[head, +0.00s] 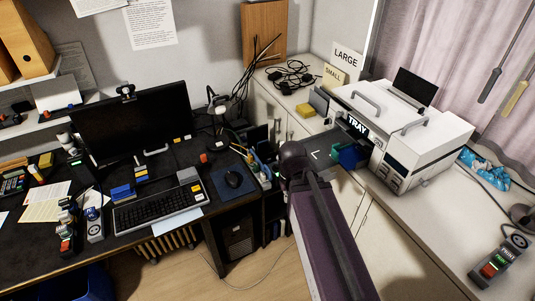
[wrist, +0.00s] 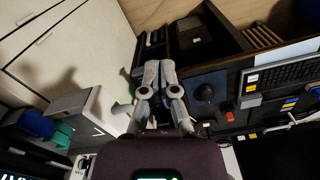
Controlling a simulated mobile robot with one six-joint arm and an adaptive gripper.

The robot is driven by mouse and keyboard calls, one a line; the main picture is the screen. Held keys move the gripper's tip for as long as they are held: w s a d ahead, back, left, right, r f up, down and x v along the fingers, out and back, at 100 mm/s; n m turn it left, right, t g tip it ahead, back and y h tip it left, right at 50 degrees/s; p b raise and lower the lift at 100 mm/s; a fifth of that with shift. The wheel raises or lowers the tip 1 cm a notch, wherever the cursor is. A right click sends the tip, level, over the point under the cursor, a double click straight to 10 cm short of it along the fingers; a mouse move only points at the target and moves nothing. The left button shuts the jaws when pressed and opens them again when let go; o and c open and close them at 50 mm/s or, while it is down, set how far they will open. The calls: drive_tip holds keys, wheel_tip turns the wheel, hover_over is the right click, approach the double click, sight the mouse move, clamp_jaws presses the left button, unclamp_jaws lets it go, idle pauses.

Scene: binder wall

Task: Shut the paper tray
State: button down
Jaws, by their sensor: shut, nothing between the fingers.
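The white printer (head: 400,135) stands on the counter at the right, with a sign reading TRAY (head: 357,124) on its front. In the head view my arm hides the fingers.
A blue box (head: 350,156) and a green item are beside the tray by the printer. Black cables (head: 292,76) lie on the counter behind. The desk with keyboard (head: 158,207), mouse (head: 233,180) and monitor is at left. Floor shows between desk and cabinets.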

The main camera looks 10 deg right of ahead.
drive_tip(key=shift+w+d, duration=0.25)
drive_tip(key=shift+d, duration=0.05)
drive_tip(key=shift+d, duration=0.1)
drive_tip(key=shift+w, duration=0.1)
drive_tip(key=w+a+r+n+t+h, duration=0.1)
drive_tip(key=w+a+r+n+h, duration=0.1)
drive_tip(key=w+a+n, duration=0.3)
drive_tip(key=w+a+r+n+t+h+p, duration=0.1)
drive_tip(key=w+a+r+n+h, duration=0.2)
drive_tip(key=w+n, duration=0.9)
drive_tip(key=shift+w+a+r+n+h, duration=0.3)
drive_tip(key=shift+a+n+h, duration=0.9)
drive_tip(key=shift+a+n, duration=0.85)
drive_tip(key=shift+d+f, duration=0.2)
drive_tip(key=shift+d, duration=0.15)
